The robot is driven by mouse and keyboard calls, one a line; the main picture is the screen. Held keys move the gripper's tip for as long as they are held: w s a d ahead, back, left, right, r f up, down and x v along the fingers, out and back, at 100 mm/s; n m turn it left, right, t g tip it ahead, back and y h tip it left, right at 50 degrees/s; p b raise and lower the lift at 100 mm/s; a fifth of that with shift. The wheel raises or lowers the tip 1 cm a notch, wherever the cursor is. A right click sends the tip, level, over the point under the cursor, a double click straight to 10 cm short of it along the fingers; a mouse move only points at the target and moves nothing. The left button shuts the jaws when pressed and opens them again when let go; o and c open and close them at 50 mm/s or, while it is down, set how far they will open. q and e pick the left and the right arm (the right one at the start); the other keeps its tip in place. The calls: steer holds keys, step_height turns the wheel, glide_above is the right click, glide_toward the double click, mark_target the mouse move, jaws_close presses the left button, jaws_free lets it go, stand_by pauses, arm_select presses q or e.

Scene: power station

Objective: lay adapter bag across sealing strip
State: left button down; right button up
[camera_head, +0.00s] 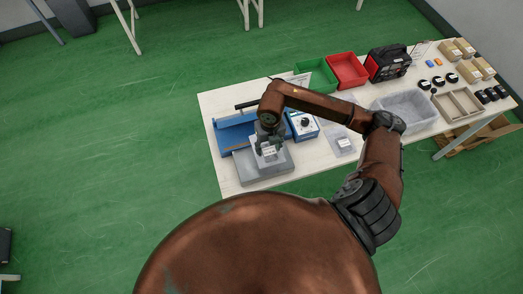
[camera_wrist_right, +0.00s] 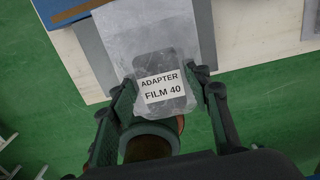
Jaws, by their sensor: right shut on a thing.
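The adapter bag is a clear film bag (camera_wrist_right: 130,42) with a dark item inside and a white label reading "ADAPTER FILM 40" (camera_wrist_right: 163,87). My right gripper (camera_wrist_right: 168,100) is shut on the bag at its filled end, with one finger at each side. In the head view the right gripper (camera_head: 268,146) is over the grey plate at the front of the blue sealer (camera_head: 236,131). The bag's empty end points away toward the sealer. The sealing strip is not clearly visible; the arm covers part of the sealer. My left gripper is not in view.
A blue-white box with a dial (camera_head: 303,125) stands right of the sealer. Another labelled bag (camera_head: 344,145) lies farther right.

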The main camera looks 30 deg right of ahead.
steer(key=w+f, duration=0.2)
steer(key=f, duration=0.1)
steer(key=w+f, duration=0.2)
steer(key=shift+a+f, duration=0.25)
steer(key=shift+a, duration=0.15)
steer(key=shift+f+p, duration=0.45)
steer(key=shift+f, duration=1.05)
steer(key=shift+f, duration=0.2)
steer(key=o, duration=1.2)
steer(key=shift+r, duration=0.1)
steer(key=shift+r, duration=0.1)
step_height(320, 180, up, 12)
steer(key=shift+r+b, duration=0.1)
steer(key=shift+b, duration=0.45)
